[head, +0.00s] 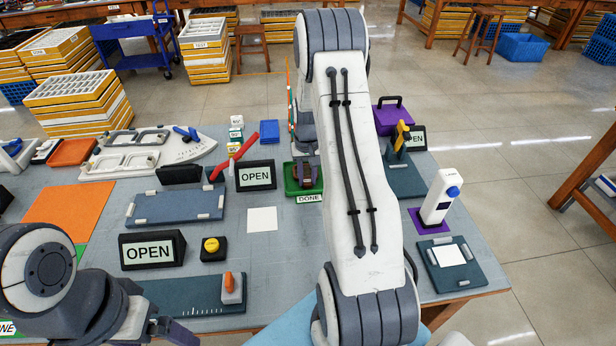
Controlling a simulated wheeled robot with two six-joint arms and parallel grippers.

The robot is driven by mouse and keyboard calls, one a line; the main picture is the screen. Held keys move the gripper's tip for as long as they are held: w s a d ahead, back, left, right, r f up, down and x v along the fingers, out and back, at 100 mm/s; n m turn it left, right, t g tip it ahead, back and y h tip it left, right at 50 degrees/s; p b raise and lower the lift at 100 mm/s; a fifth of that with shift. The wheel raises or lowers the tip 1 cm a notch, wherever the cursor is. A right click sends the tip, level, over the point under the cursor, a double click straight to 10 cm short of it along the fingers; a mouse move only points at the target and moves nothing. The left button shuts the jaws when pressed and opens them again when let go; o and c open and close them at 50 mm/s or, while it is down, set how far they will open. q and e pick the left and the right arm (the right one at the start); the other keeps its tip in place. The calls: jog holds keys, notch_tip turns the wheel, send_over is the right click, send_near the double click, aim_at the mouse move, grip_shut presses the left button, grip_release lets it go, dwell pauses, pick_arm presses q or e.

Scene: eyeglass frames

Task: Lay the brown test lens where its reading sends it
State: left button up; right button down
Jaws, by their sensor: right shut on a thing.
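My right gripper (304,172) reaches down at the green DONE tray (291,190), at the middle of the table. It is shut on a small brown thing that looks like the brown test lens (305,181). The lens is small and partly hidden by the jaws, and I cannot tell whether it touches the tray floor. My left arm is at the bottom left, and its gripper (165,328) is only partly in view, so its jaws cannot be made out.
OPEN signs stand at left (152,250), centre (256,176) and right (417,138). A white card (262,220) lies mid-table. A white device (440,196) stands at right near a pad holding a white square (450,255). An orange mat (68,210) lies at left. My right arm hides the middle right.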

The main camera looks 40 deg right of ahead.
aim_at(307, 181)
jog(key=c, duration=0.6)
grip_release()
jog(key=shift+f, duration=0.1)
jog(key=shift+r, duration=0.2)
notch_tip(307, 181, up, 12)
